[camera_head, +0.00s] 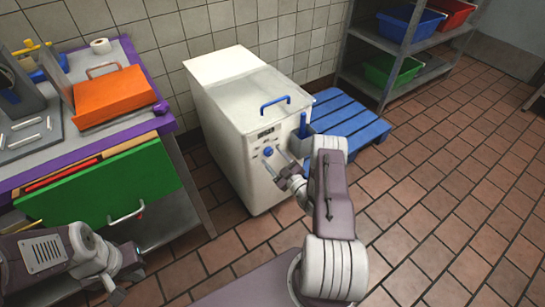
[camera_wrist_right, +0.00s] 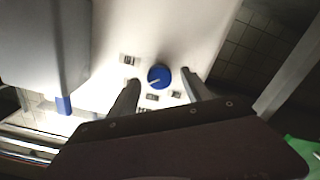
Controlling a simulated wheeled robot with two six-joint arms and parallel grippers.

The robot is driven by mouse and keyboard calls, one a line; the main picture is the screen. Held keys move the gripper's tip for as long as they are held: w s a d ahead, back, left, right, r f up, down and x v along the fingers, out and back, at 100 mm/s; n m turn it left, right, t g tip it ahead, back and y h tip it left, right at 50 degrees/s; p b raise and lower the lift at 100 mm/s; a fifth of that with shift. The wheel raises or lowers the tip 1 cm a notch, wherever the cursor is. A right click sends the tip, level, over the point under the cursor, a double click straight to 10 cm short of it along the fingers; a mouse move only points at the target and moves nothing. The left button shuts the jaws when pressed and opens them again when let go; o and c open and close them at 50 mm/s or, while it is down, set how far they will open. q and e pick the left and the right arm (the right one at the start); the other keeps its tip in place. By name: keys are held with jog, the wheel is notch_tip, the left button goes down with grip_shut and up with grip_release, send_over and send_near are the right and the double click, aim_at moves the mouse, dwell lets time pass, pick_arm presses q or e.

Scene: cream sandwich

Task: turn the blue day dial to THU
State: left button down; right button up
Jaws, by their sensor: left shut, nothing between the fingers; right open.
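The blue day dial (camera_head: 267,151) is on the upper front of a white chest-like machine (camera_head: 228,140). In the right wrist view the dial (camera_wrist_right: 159,77) is round with a pale pointer line slanting to the lower left. Small dark labels (camera_wrist_right: 152,97) sit around it, too small to read. My right gripper (camera_head: 273,161) is open in front of the dial, its fingers on either side of it in the right wrist view; I cannot tell whether they touch it. My left gripper (camera_head: 122,282) is shut and empty at the lower left, far from the dial.
The machine's lid has a blue handle (camera_head: 275,103). A blue pallet (camera_head: 345,118) lies on its right. On the left stands a counter with a green drawer (camera_head: 105,188) and an orange box (camera_head: 112,97). A shelf with bins (camera_head: 392,70) is at the back right. The tiled floor at right is clear.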

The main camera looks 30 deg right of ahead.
jog(key=s+p, duration=0.1)
jog(key=s, duration=0.7)
jog(key=shift+d, duration=0.35)
jog(key=shift+s, duration=0.1)
